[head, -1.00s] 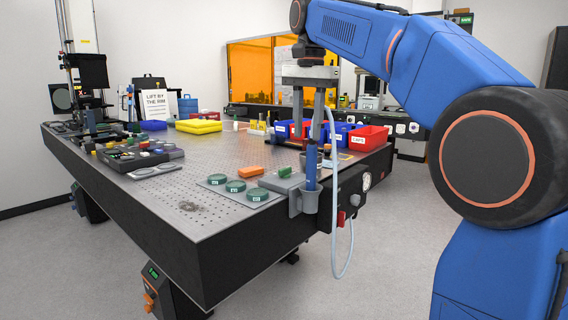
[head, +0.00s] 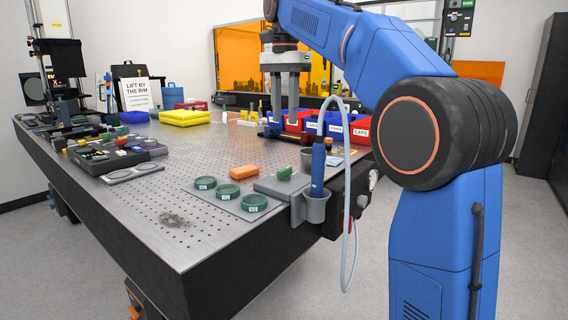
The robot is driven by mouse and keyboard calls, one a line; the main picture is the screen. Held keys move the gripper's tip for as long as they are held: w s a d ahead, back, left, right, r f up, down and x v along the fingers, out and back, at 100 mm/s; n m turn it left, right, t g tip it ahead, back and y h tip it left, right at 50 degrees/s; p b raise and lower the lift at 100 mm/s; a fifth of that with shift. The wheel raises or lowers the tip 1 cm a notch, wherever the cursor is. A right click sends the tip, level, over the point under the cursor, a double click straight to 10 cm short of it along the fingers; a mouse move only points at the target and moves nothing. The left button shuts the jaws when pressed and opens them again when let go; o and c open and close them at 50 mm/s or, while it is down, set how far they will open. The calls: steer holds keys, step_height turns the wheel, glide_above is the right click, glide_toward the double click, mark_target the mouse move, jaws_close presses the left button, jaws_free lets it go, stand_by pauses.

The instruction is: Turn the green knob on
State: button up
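A green knob-like handle (head: 285,173) sits on top of a low grey box (head: 268,188) near the table's right front corner. Another green knob (head: 122,132) stands above the dark control panel (head: 95,157) on the left; at this size I cannot tell which one the task means. My gripper (head: 285,120) points down over the right part of the table, in front of the coloured bins in the picture. Its two fingers are apart with nothing visible between them. It appears clear of both green knobs.
A grey cup (head: 316,209) with a blue tool (head: 318,165) hangs at the table's corner. Red and blue bins (head: 361,131) stand behind. The middle of the perforated tabletop (head: 190,155) is mostly bare.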

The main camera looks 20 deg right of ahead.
mark_target(285, 169)
step_height(285, 169, down, 15)
steer(key=shift+r, duration=0.15)
stand_by(0.4)
jaws_close()
